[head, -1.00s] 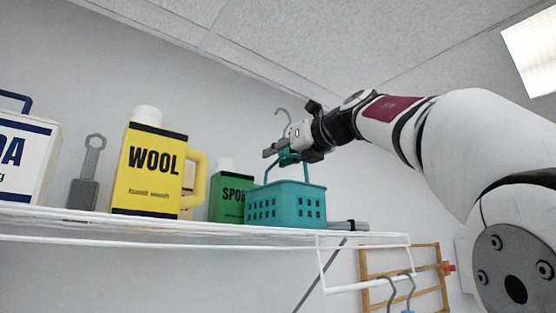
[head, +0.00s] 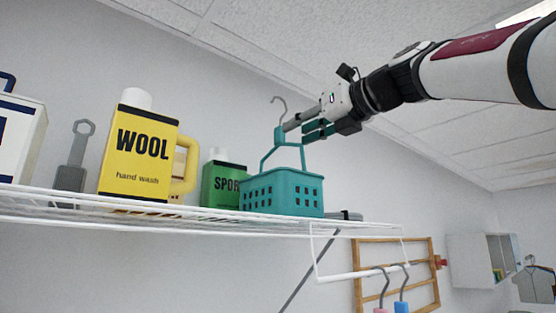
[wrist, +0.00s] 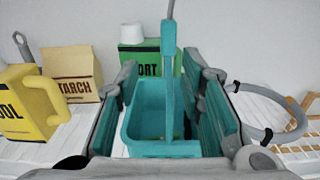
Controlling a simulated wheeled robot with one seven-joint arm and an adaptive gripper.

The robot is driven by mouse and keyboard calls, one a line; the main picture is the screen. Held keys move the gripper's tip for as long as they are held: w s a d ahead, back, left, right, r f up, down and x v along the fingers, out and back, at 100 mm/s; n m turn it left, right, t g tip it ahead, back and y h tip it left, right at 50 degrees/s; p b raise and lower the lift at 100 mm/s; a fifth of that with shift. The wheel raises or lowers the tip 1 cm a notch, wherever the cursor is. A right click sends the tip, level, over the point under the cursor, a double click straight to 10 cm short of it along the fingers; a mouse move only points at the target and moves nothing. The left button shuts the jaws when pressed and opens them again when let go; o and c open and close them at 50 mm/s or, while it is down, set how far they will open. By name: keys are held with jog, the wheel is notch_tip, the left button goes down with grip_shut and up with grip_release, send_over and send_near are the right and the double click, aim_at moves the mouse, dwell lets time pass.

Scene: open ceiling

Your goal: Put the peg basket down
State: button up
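The teal peg basket (head: 282,194) rests upright on the white wire shelf (head: 120,213), near its right end. Its tall handle rises to a grey hook at the top. My gripper (head: 298,128) is at the upper part of the handle, above the basket. In the wrist view, the fingers of my gripper (wrist: 168,105) are spread, with the basket's handle post (wrist: 169,75) between them and gaps on both sides. The basket (wrist: 150,152) shows below the fingers; its inside is partly hidden.
A green bottle (head: 222,183) stands close behind the basket at left. A yellow WOOL jug (head: 138,160), a grey wrench-shaped item (head: 75,165) and a starch box (wrist: 74,75) are further left. A grey ring-shaped item (wrist: 272,130) lies at right. A hanging rail (head: 365,272) is below.

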jog(key=s+d+m+t+h, duration=0.3)
jog(key=d+m+t, duration=0.45)
jog(key=m, duration=0.75)
jog(key=s+d+f+m+g+h, duration=0.1)
jog(key=d+f+m+g+h, duration=0.1)
jog(key=d+f+m+h, duration=0.35)
jog(key=d+f+m+g+h, duration=0.1)
jog(key=d+f+m+h, duration=0.2)
jog(key=f+m, duration=0.55)
jog(key=s+f+m+g+h, duration=0.1)
jog(key=s+f+m+g, duration=0.3)
jog(key=f, duration=0.7)
jog(key=s+f+m+g, duration=0.3)
jog(key=f+m, duration=0.2)
jog(key=f, duration=0.5)
jog(key=s+a+f+m+g+y, duration=0.1)
jog(key=s+a+f+m+g, duration=0.1)
jog(key=s+f, duration=0.5)
jog(key=s+a+f+m+g+y, duration=0.1)
jog(key=s+a+f+g, duration=0.3)
jog(key=f, duration=0.8)
jog(key=s+m+g, duration=0.1)
jog(key=s, duration=0.1)
jog(key=shift+s+a+m, duration=0.3)
jog(key=shift+s+a, duration=0.1)
jog(key=shift+f+y, duration=0.1)
jog(key=shift+y, duration=0.15)
